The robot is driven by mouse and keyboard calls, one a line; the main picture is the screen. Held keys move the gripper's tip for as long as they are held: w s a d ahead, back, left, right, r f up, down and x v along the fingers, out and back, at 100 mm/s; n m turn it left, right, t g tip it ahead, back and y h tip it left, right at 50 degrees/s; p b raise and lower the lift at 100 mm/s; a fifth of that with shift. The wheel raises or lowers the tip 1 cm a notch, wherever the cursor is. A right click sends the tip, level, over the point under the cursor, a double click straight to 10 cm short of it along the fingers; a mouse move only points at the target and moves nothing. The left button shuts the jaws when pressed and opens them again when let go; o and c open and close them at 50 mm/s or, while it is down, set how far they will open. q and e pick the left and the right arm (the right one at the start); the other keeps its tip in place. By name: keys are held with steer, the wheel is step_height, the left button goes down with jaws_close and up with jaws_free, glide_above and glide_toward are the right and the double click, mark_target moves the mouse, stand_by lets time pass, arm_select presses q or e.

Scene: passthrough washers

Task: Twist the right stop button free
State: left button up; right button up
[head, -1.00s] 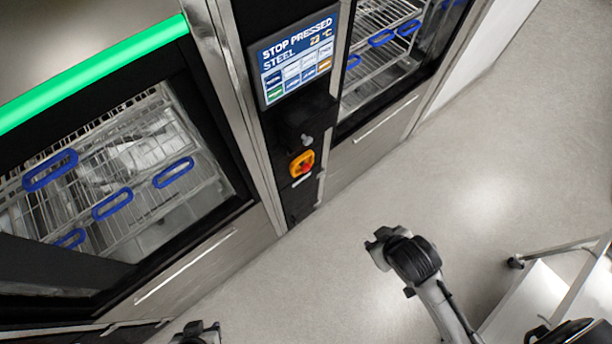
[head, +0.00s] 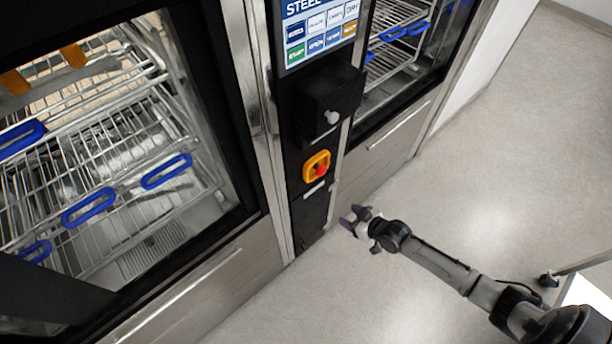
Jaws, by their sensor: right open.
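The stop button (head: 319,168) is red on a yellow-orange surround, set in the black column between two washers. My right gripper (head: 352,218) is open and empty, below and to the right of the button and apart from it. Its fingertips point up and left towards the column. The display (head: 318,30) above the button is cut off at the top and shows the word STEEL and several coloured tiles. My left gripper is out of view.
A black box with a grey knob (head: 332,117) juts out above the button. The left washer's racks with blue handles (head: 90,207) show behind glass. The right washer (head: 398,50) also holds racks.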

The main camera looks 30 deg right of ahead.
mark_target(324, 173)
step_height(324, 173, up, 7)
steer(key=w+d+m+t, duration=0.1)
steer(key=w+t, duration=0.2)
steer(key=t, duration=0.3)
steer(key=w, duration=0.3)
steer(key=w+a+b, duration=0.1)
steer(key=w, duration=0.3)
steer(key=w+b, duration=0.1)
steer(key=w, duration=0.3)
steer(key=shift+a, duration=0.2)
steer(key=shift+w, duration=0.8)
steer(key=shift+w+a, duration=0.1)
steer(key=shift+w, duration=0.05)
steer(key=shift+c, duration=0.2)
